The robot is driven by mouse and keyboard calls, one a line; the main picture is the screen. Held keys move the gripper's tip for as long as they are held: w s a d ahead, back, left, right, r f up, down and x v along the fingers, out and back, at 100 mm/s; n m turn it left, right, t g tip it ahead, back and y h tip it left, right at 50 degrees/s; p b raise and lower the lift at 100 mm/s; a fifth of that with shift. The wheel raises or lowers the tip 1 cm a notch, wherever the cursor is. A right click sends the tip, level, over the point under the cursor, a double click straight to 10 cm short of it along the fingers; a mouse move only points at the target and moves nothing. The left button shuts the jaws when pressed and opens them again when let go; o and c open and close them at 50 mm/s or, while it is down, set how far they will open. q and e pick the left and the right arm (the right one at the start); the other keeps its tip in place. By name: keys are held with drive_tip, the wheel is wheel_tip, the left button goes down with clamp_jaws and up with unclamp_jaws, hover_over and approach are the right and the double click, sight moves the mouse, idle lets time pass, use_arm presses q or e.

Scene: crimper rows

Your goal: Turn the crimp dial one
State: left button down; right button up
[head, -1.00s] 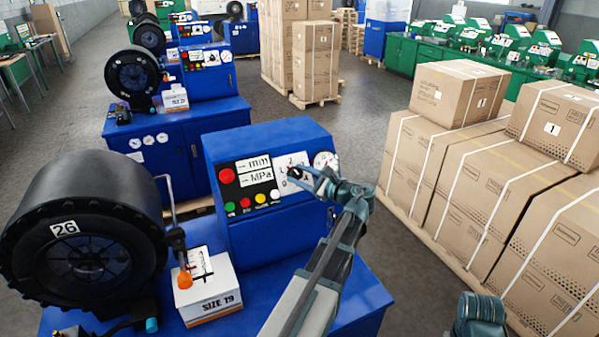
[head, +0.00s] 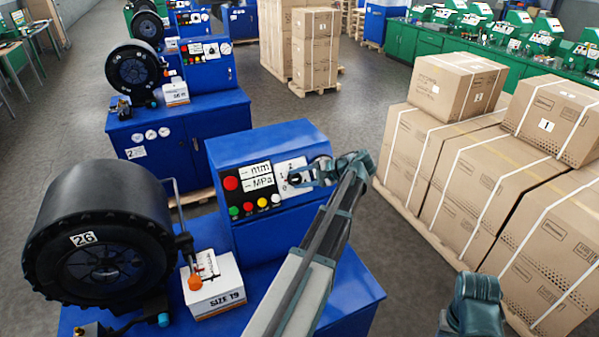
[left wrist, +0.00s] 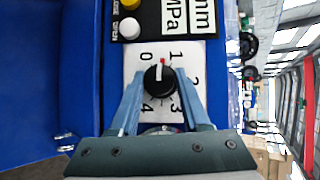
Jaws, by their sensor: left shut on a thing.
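The crimp dial is a black knob (left wrist: 159,80) with a red mark, on a white plate (left wrist: 137,62) numbered 0 to 4. In the left wrist view its red mark points between the 0 and the 1. In the head view the dial (head: 294,179) sits on the blue control box, right of the display labels. My left gripper (left wrist: 160,78) is shut on the knob, one finger on each side; it also shows in the head view (head: 305,176).
The blue control box (head: 225,153) has coloured buttons left of the dial. A black crimper head marked 26 (head: 95,220) and a SIZE 19 box (head: 222,290) stand on the blue bench to the left. Strapped cartons (head: 480,180) stand at the right, with grey floor between.

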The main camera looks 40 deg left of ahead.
use_arm(q)
drive_tip(key=n+p, duration=0.1)
drive_tip(key=n+h+p, duration=0.2)
drive_tip(key=shift+r+n, duration=0.25)
drive_tip(key=shift+n, duration=0.15)
drive_tip(key=shift+s+f+n+t+h+p, duration=0.1)
drive_tip(key=shift+n+t+h+p, duration=0.2)
drive_tip(key=shift+n+h+p, duration=0.65)
drive_tip(key=shift+c, duration=1.9)
unclamp_jaws()
drive_tip(key=shift+a, duration=0.1)
drive_tip(key=shift+p, duration=0.3)
